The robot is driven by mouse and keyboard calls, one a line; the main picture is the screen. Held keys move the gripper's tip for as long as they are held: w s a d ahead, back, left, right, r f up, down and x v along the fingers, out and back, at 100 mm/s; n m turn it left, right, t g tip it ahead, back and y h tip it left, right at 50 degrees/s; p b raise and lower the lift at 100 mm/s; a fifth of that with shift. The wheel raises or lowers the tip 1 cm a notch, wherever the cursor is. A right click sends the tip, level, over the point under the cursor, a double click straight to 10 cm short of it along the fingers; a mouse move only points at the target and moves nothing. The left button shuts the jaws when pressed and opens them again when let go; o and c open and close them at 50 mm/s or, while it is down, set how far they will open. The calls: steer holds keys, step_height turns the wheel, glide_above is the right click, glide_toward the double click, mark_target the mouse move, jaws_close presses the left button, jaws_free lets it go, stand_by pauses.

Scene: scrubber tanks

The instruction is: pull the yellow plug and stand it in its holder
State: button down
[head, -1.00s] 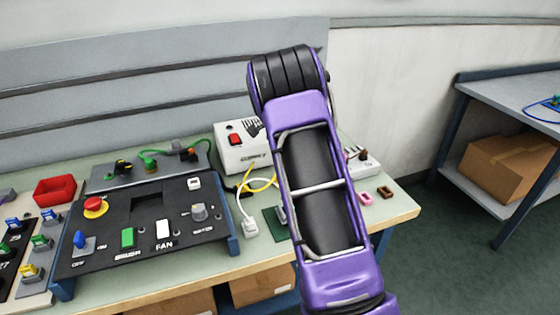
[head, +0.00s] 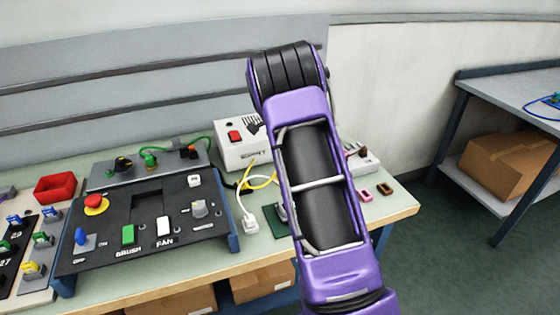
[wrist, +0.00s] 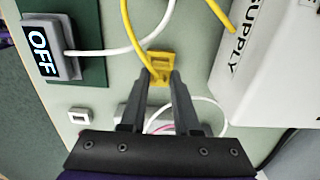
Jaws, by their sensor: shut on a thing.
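In the wrist view my gripper (wrist: 160,78) is shut on the small yellow plug, seen as yellow between the fingertips, with a yellow cable (wrist: 137,32) running up from it. A yellow square piece (wrist: 161,58), which looks like the holder, shows right at the fingertips. I cannot tell whether the plug is inside it or just above it.
A grey OFF block (wrist: 50,47) with a white cable is at upper left in the wrist view, near an empty white square holder (wrist: 78,115). The white supply box (wrist: 270,65) is close on the right. Pink (head: 365,195) and brown (head: 385,189) holders lie near the bench's right edge.

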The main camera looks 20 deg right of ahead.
steer(key=shift+f, duration=0.15)
steer(key=shift+f+b, duration=0.45)
steer(key=shift+f, duration=0.45)
steer(key=shift+c, duration=0.4)
jaws_free()
step_height(320, 180, up, 4)
steer(key=p, duration=0.2)
steer(key=shift+f+p, duration=0.15)
steer(key=shift+p, duration=0.15)
steer(key=shift+r, duration=2.45)
